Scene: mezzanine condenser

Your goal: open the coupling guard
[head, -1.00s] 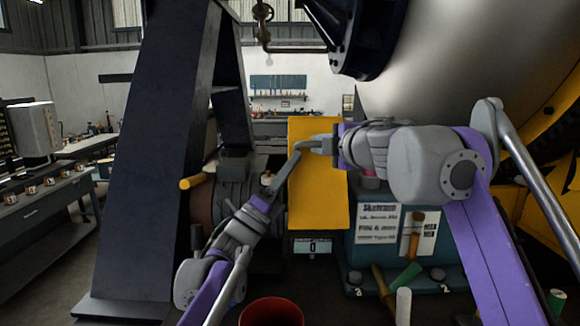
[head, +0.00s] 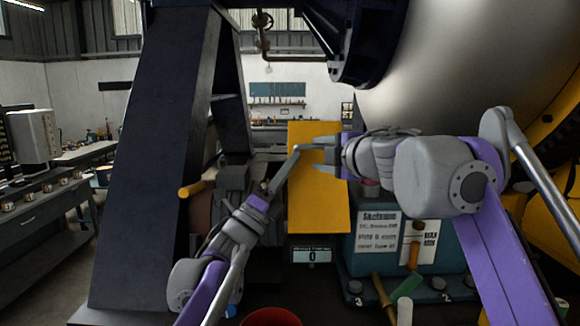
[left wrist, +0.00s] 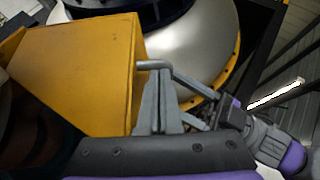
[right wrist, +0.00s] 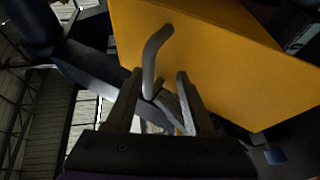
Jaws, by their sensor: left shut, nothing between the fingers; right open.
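The coupling guard, a yellow panel (head: 318,205), stands upright in the middle of the head view. It fills the upper left of the left wrist view (left wrist: 85,75) and the upper right of the right wrist view (right wrist: 225,60). A bent grey handle (right wrist: 154,55) projects from it. My right gripper (head: 320,158) is open at the guard's upper part, with the handle appearing between its fingers in the right wrist view (right wrist: 157,85). My left gripper (head: 278,180) is shut and empty beside the guard's left edge. Its tips (left wrist: 158,78) are close to the handle; contact is unclear.
A dark sloped column (head: 155,150) stands left of the guard. A teal box (head: 375,235) with paper labels stands to its right. A red bucket (head: 270,317) is at the bottom edge. A small display (head: 312,255) sits below the guard. A large tank (head: 460,70) is at the upper right.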

